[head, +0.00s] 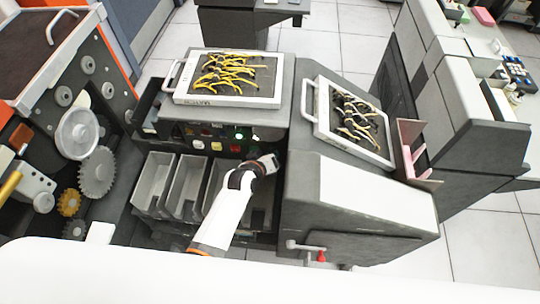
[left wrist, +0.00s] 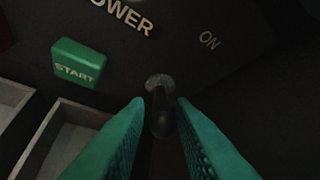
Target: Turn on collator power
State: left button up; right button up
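The collator's dark front panel (head: 180,131) stands in the middle of the head view, with several small buttons and a glowing green light (head: 239,136). My left gripper (left wrist: 160,104) is at the right part of this panel; in the head view its fingertips are hidden. In the left wrist view its two green fingers stand apart on either side of a dark power toggle switch (left wrist: 160,118). The lever points downward in that view, below the words POWER and ON. I cannot tell whether a finger touches it. A green START button (left wrist: 76,63) is to its left. My right gripper is not in view.
Grey bins (head: 153,183) sit below the panel. A geared machine (head: 97,172) is at the left. A sloped housing (head: 350,187) is close to the right of my arm.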

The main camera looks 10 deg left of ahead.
pick_arm(q)
jog(key=shift+o, duration=1.1)
jog(key=shift+s, duration=0.1)
jog(key=v, duration=1.2)
jog(key=shift+b, duration=0.35)
jog(key=shift+f, duration=0.1)
